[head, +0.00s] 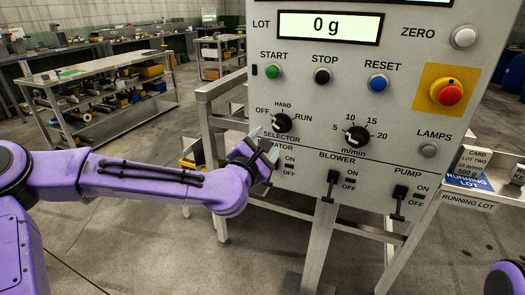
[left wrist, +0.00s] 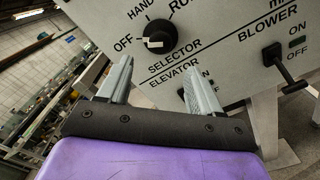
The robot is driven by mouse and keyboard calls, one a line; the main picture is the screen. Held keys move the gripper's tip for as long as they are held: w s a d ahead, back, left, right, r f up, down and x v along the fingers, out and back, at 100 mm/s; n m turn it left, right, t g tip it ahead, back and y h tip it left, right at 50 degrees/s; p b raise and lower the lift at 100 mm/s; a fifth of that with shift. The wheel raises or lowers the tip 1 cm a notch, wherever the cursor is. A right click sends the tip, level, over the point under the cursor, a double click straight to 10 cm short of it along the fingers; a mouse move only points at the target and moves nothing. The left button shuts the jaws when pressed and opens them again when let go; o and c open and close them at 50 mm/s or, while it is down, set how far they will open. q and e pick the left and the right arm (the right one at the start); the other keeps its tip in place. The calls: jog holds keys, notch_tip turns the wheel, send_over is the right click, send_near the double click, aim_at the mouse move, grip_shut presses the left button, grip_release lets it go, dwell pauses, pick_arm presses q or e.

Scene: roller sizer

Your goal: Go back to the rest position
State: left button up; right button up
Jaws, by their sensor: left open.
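My left gripper (head: 264,145) is at the lower left of the grey control panel (head: 325,100), in front of the ELEVATOR label, and covers part of it and its switch. In the left wrist view the left gripper (left wrist: 158,64) has its two grey fingers spread apart with nothing between them. The black selector knob (head: 281,123) is just above the fingers; it also shows in the left wrist view (left wrist: 158,37), beyond the fingertips. Whether the fingers touch the panel I cannot tell. My right gripper is out of view.
The blower lever (head: 328,187) and pump lever (head: 398,203) hang down and stick out from the panel's lower edge. The display (head: 328,27) reads 0 g. A red stop button (head: 449,95) is at right.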

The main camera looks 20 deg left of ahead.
pick_arm(q)
jog(key=shift+s, duration=1.1)
jog(key=s+f+m+g, duration=0.3)
jog(key=f+m, duration=0.1)
jog(key=f, duration=0.5)
jog(key=s+f+m+g, duration=0.2)
jog(key=s+f+m, duration=0.2)
jog(key=f, duration=0.5)
jog(key=s+f+m+g, duration=0.3)
jog(key=f+m, duration=0.1)
jog(key=f, duration=0.6)
jog(key=s+a+f+m+g+y, duration=0.1)
jog(key=s+a+f+m+g, duration=0.1)
jog(key=s+f, duration=0.3)
jog(key=s+a+f+m+g+y+p, duration=0.1)
jog(key=s+a+f+m+g, duration=0.1)
jog(key=s, duration=1)
jog(key=s+a+f+m+g+y+p, duration=0.1)
jog(key=s+a+f+m+g+y, duration=0.1)
jog(key=s+a+f+m, duration=0.2)
jog(key=s+a+f, duration=0.2)
jog(key=s+f, duration=0.2)
jog(key=f, duration=0.1)
jog(key=shift+s+g, duration=0.3)
jog(key=shift+g, duration=0.1)
